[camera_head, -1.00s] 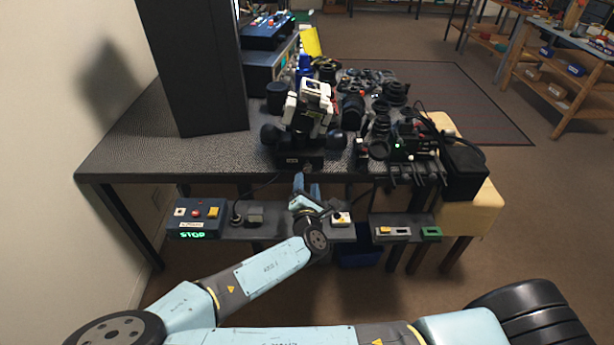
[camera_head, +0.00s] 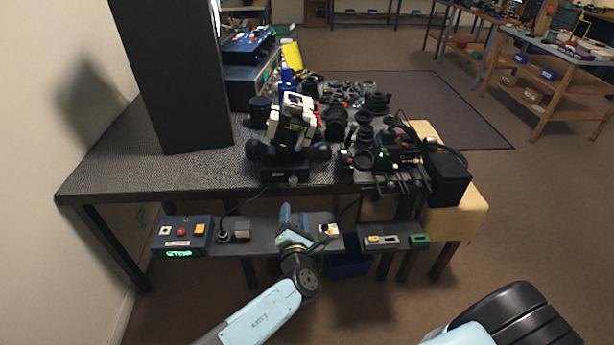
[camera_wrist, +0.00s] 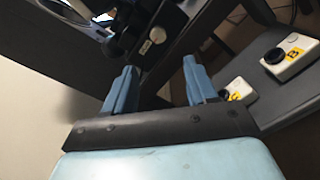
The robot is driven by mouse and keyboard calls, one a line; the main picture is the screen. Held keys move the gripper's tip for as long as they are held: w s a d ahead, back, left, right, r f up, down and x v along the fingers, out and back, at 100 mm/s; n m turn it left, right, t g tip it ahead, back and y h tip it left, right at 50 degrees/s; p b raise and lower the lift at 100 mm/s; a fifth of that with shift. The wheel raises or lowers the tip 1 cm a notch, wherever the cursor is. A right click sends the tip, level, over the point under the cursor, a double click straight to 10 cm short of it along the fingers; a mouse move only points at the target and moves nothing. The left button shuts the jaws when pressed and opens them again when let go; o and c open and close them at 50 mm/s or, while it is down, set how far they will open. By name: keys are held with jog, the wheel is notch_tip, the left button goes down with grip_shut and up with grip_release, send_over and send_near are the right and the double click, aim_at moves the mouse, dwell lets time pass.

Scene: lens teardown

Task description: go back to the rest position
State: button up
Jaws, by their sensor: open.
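My gripper (camera_wrist: 160,88) is open and empty in the wrist view, its two blue fingers apart with nothing between them. In the head view my gripper (camera_head: 286,215) is in front of the table's front edge, over the low control shelf. The black and white device (camera_head: 293,125) stands on the table beyond it. A white box with a black button and a yellow label (camera_wrist: 288,55) shows at the right of the wrist view, apart from the fingers. The fingertips are small and partly hidden by my arm in the head view.
The dark table (camera_head: 180,182) holds many lens parts and a tall black panel (camera_head: 170,75). A control box with a green lit display (camera_head: 180,237) is at the shelf's left. A yellow block (camera_head: 450,222) stands at the right. Open floor lies at the right.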

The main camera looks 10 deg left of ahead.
jog(key=w+d+f+m+g+h, duration=0.25)
jog(key=d+m+g+h, duration=0.35)
jog(key=d+m+g, duration=0.6)
jog(key=d+r+m+g+y, duration=0.1)
jog(key=d+r+m, duration=0.25)
jog(key=r, duration=0.55)
jog(key=d+r+m+y, duration=0.2)
jog(key=r+m, duration=0.2)
jog(key=r, duration=0.4)
jog(key=d+r+m+g+y, duration=0.1)
jog(key=d+r+m, duration=0.25)
jog(key=r, duration=0.55)
jog(key=s+d+r+m+t+h, duration=0.2)
jog(key=s+d+r+m, duration=0.4)
jog(key=s+d+r, duration=0.9)
jog(key=shift+d+r+m, duration=0.4)
jog(key=shift+d+r, duration=0.05)
jog(key=shift+r, duration=0.3)
